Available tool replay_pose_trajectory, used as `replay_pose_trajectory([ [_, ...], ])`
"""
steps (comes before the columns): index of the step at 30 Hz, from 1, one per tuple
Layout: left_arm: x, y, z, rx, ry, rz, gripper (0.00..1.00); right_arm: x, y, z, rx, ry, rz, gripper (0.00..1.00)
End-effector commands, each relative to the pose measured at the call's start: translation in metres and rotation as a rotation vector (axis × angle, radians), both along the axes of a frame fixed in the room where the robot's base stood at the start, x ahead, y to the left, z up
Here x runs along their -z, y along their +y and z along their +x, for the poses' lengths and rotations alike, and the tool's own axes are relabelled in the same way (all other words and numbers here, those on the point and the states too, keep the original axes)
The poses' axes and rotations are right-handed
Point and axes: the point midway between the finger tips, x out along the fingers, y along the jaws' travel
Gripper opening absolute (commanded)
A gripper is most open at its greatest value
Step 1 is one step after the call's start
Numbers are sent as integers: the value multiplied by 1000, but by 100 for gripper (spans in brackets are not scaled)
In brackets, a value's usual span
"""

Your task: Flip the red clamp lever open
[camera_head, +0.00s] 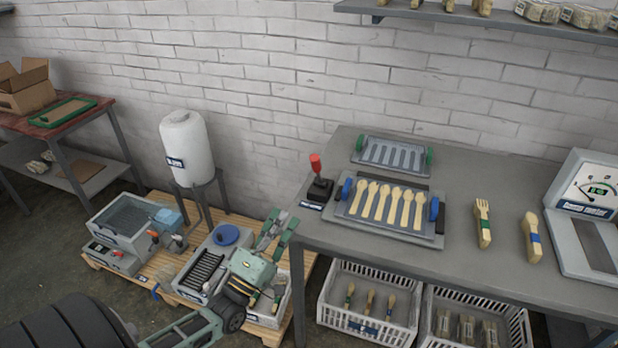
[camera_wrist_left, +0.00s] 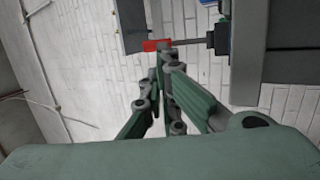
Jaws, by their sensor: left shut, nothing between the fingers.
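The red clamp lever (camera_head: 316,163) stands nearly upright on a black base (camera_head: 320,189) at the left end of the grey table. My left gripper (camera_head: 281,222) is below and left of the lever in the head view, off the table's left edge. It is shut and empty. In the left wrist view, the lever's red grip (camera_wrist_left: 157,45) shows just beyond the tips of my left gripper (camera_wrist_left: 167,62), with its rod running right to the black base (camera_wrist_left: 216,38). The two look apart in the head view. My right gripper is not in view.
A mould tray with wooden spoons (camera_head: 340,228) and blue knobs sits right of the lever. An empty mould (camera_head: 393,155) lies behind it. A wooden fork (camera_head: 483,222), spoon bundle (camera_head: 532,238) and meter (camera_head: 585,200) are farther right. Crates (camera_head: 369,337) stand below the table.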

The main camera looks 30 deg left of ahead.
Motion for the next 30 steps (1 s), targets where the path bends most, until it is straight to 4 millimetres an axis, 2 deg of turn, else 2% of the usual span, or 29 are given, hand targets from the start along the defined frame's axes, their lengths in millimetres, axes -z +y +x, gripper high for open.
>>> replay_pose_trajectory([
  [12,-37,1,77,0,-6,0,0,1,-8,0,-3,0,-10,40],
  [18,-50,2,105,-1,-3,1,0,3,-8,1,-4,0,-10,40],
  [24,-55,2,117,0,0,1,0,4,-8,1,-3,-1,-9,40],
  [30,-55,2,118,0,0,1,0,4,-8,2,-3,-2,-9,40],
])
